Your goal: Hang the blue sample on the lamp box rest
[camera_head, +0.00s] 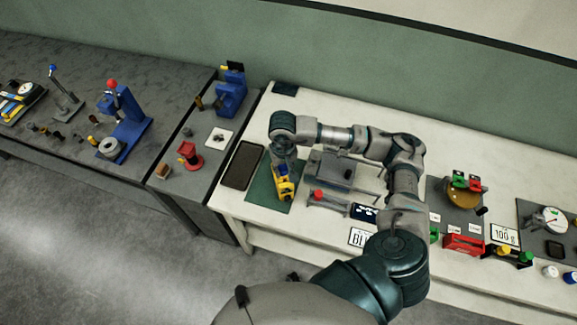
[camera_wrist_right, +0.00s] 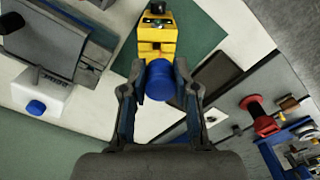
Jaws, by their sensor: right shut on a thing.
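My right gripper (camera_head: 283,170) is over the green mat (camera_head: 261,194); it also shows in the right wrist view (camera_wrist_right: 160,82). It is shut on a blue cylinder (camera_wrist_right: 160,80), which I take for the blue sample. A yellow block (camera_head: 284,190) stands on the mat right at the gripper; in the wrist view the yellow block (camera_wrist_right: 157,32) lies just beyond the blue cylinder. I cannot tell whether they touch. Which thing is the lamp box rest is not clear; a grey box-like device (camera_head: 336,170) stands right of the mat, partly behind my arm. My left gripper is not in view.
A dark flat tray (camera_head: 242,166) lies left of the mat. A red-knobbed device (camera_head: 324,197) and a card (camera_head: 357,237) are to the right, near my arm. A red stand (camera_head: 190,156) and blue press (camera_head: 124,122) are on the dark bench at left.

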